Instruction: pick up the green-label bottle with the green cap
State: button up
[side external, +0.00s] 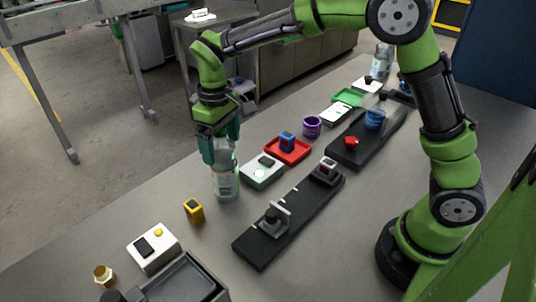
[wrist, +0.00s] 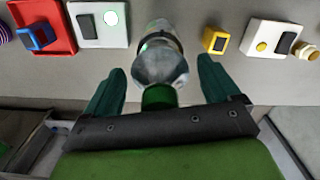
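The clear bottle with the green cap (wrist: 159,97) stands upright on the grey table, and its body shows in the side view (side external: 227,184). Its label is hard to make out. My gripper (side external: 221,154) points down over the bottle's upper part. In the wrist view my gripper (wrist: 161,68) is open, with one dark green finger on each side of the bottle and a visible gap on both sides. The cap lies between the fingers, close to the palm. In the side view the fingers hide the cap. A second clear bottle (side external: 383,57) stands at the far end of the table.
A white box with a pale round button (side external: 262,171) stands close right of the bottle, and a yellow block (side external: 194,211) stands in front. A red tray (side external: 298,154), black fixture (side external: 255,245) and white box with a yellow button (side external: 153,249) are nearby. Bare table lies left.

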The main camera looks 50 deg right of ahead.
jog(key=shift+r, duration=0.1)
grip_shut()
dwell(0.3)
